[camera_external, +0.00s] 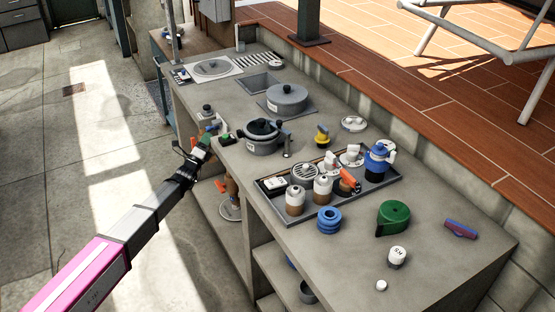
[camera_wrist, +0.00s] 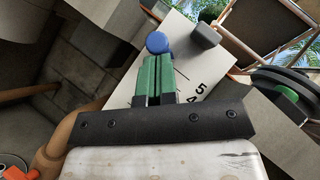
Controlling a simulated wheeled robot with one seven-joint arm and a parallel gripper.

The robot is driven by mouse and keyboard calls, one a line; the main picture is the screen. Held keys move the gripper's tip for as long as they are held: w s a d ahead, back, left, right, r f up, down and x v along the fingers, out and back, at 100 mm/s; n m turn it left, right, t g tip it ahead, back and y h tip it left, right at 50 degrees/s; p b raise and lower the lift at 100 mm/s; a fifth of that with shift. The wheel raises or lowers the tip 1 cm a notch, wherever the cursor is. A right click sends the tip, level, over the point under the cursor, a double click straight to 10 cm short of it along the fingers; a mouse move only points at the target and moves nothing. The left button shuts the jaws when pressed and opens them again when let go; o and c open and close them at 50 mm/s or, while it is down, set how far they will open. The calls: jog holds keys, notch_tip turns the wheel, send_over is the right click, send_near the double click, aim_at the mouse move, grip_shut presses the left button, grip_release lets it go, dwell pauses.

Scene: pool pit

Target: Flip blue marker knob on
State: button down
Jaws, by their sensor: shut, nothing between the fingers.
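In the wrist view a round blue knob (camera_wrist: 158,42) sits on a pale panel (camera_wrist: 196,72) with black numbers. My gripper (camera_wrist: 154,58) has its green fingers together with nothing between them. The fingertips are right at the near side of the blue knob and overlap it in the picture; I cannot tell if they touch. A dark grey knob (camera_wrist: 205,36) is on the panel to the right of the blue one. In the external view my gripper (camera_external: 205,142) is at the left edge of the counter, and the blue knob cannot be made out clearly there.
The grey counter (camera_external: 440,215) holds a dark pot (camera_external: 262,143), a lidded pan (camera_external: 287,98) and a tray (camera_external: 388,189) of bottles and small things. Open shelves lie below its left edge. The floor left of the counter is clear. An orange rounded thing (camera_wrist: 55,145) is low left in the wrist view.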

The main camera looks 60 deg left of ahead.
jog(key=shift+r, duration=0.6)
jog(key=v, duration=1)
jog(key=shift+d+f, duration=0.1)
jog(key=shift+f, duration=0.05)
